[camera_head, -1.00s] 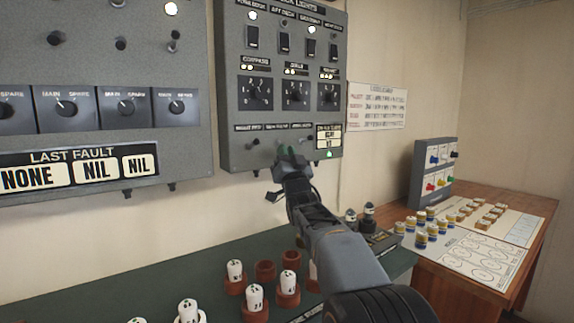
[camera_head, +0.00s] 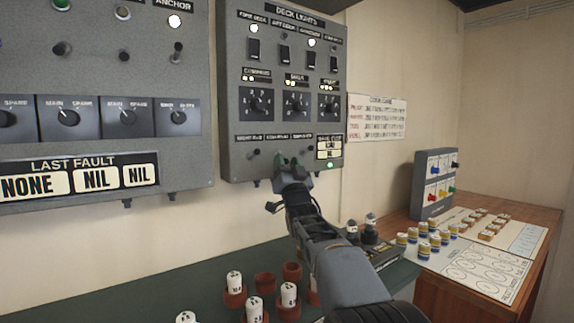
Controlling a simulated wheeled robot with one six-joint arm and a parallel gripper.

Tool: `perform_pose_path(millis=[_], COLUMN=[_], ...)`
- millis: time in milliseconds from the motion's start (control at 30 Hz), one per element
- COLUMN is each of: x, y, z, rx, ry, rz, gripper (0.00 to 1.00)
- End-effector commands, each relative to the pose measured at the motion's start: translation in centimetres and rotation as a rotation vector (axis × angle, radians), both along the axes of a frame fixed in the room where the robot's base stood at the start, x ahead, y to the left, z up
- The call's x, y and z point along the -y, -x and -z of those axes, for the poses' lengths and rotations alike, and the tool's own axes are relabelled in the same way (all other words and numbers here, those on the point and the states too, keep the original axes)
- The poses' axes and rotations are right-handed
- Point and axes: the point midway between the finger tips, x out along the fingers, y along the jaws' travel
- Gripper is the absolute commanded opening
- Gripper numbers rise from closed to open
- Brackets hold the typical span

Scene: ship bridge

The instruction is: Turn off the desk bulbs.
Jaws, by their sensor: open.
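A grey panel headed DECK LIGHTS (camera_head: 230,118) hangs on the wall. Its row of round bulbs runs along the top: the left bulb (camera_head: 254,28) and the third bulb (camera_head: 311,42) glow white. The second bulb (camera_head: 285,25) and the right bulb (camera_head: 333,49) look dark. A black switch sits below each, such as the left switch (camera_head: 254,49) and the third switch (camera_head: 311,61); their positions are too small to tell. My gripper (camera_head: 289,161) is open and empty, in front of the panel's lower edge, well below the switches. It hides part of the bottom row.
Three rotary knobs (camera_head: 296,104) sit mid-panel. A larger grey panel (camera_head: 100,90) stands left. Below are a green desk (camera_head: 150,290) with white pieces in red holders, and a wooden table (camera_head: 535,215) with small jars and a switch box (camera_head: 436,183).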

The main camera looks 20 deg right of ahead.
Motion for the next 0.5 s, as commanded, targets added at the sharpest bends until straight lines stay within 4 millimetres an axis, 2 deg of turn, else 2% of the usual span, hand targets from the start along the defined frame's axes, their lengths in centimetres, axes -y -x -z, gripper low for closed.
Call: perform_pose_path(millis=[267, 500], x=[-0.1, -0.6], y=[0.9, 4.3], z=[0.9, 3.7], rx=[-0.002, 0.0], ry=[0.0, 0.0], rz=[0.0, 0.001], gripper=[0.44, 0.44])
